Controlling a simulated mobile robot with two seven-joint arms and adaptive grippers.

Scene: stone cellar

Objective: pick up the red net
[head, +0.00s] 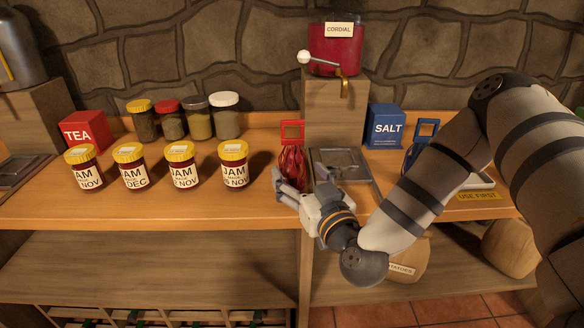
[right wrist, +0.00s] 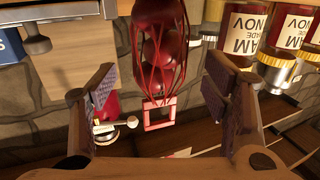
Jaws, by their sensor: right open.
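The red net (head: 291,165) stands on the wooden counter, left of the block under the cordial dispenser, with its square red handle upward. In the right wrist view the net (right wrist: 160,50) shows upside down, with round dark red items inside and its handle toward the bottom of the picture. My right gripper (head: 303,184) is in front of the net at its lower part. In the right wrist view my right gripper (right wrist: 158,88) is open, its two fingers apart on either side of the net's handle, not visibly touching it. My left gripper is not in view.
Several jam jars (head: 233,163) stand in a row to the left, the nearest a short gap away. The dispenser's wooden block (head: 335,118) and metal drip tray (head: 345,163) are close on the right. A blue salt box (head: 385,127) and blue net (head: 424,130) stand farther right.

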